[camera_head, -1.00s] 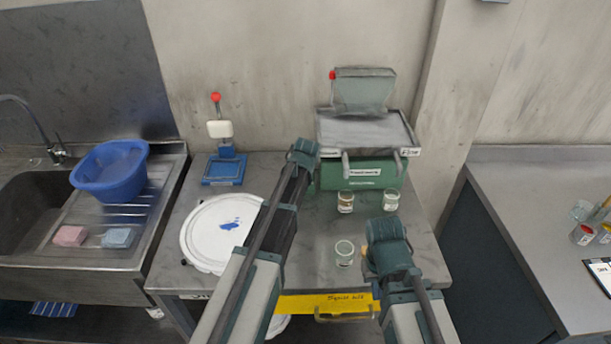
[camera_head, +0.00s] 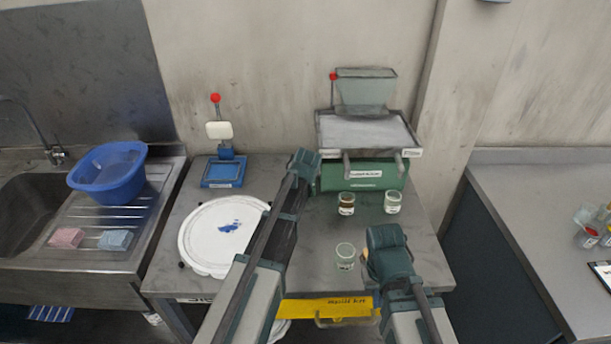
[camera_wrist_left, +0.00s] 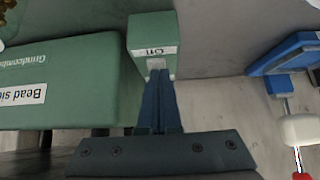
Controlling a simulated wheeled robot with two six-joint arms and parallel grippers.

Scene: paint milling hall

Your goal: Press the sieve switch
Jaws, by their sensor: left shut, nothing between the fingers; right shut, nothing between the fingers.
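The bead sieve (camera_head: 385,178) is a green machine with a grey tray (camera_head: 365,131) on top, at the back of the table. A small green box (camera_wrist_left: 151,32) with a white label and a pale patch, apparently the sieve switch, stands beside the sieve (camera_wrist_left: 72,70) in the left wrist view. My left gripper (camera_wrist_left: 160,76) is shut and empty, its fingertips at the pale patch; I cannot tell if they touch. In the head view this gripper (camera_head: 304,160) hides the box. My right gripper (camera_head: 382,232) seems shut and empty, over the table's front right.
A white round lid (camera_head: 205,232) with a blue smear lies left of my left arm. A blue stand (camera_head: 222,172) with a red knob is behind it. A sink with a blue bowl (camera_head: 108,172) is left.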

